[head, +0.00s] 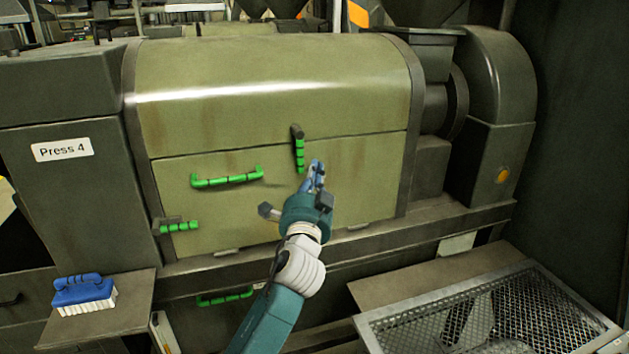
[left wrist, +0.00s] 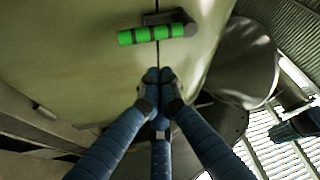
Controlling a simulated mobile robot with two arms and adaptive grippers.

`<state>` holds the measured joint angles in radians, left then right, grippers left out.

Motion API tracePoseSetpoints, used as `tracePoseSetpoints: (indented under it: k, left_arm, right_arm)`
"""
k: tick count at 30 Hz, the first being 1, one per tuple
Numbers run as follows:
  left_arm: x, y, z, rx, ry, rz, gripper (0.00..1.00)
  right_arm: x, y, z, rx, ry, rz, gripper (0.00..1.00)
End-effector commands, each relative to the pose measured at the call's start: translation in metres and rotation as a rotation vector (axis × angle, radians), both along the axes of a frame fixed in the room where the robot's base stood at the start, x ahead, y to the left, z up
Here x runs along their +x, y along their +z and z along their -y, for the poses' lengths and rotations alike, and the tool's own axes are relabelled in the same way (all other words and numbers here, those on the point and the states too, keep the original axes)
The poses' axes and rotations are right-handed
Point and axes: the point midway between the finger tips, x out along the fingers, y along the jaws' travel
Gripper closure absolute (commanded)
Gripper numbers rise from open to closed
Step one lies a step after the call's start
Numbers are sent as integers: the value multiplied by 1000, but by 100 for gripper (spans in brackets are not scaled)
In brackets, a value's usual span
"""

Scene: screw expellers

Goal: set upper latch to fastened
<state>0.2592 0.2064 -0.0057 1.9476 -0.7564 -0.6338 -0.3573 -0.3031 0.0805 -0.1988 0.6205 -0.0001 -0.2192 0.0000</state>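The upper latch (head: 299,152) has a green ribbed grip on a dark pivot. It hangs roughly vertical across the seam between the olive hood and the front door (head: 345,185) of the press. In the left wrist view the latch (left wrist: 152,34) lies just beyond my fingertips. My left gripper (head: 316,172) is just right of and below the latch, apart from it. Its blue fingers (left wrist: 159,78) are drawn together at the tips with nothing between them.
The door has a green handle (head: 227,180) and a lower latch (head: 178,227) at its left edge. A blue brush (head: 84,291) lies on the left shelf. A mesh-topped tray (head: 490,315) stands at lower right. The space before the door is otherwise clear.

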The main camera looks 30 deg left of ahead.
Motion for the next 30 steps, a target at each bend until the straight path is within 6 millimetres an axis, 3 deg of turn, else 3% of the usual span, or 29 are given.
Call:
tracePoseSetpoints:
  k: [3,7,25,28,30]
  left_arm:
    - [-15,-2,7,-1,-2,1,100]
    - [-23,-1,11,0,-2,0,100]
    - [-25,-1,11,-1,-2,-2,100]
    - [-19,-17,13,-14,-13,-27,100]
    - [-11,-45,17,-35,-30,-71,100]
  right_arm:
    - [-5,-6,-12,14,-1,-7,100]
    - [-2,-7,-10,11,1,-5,100]
    - [2,-7,1,-2,0,1,100]
    - [2,-7,2,-2,0,1,100]
    - [2,-7,2,-2,0,2,100]
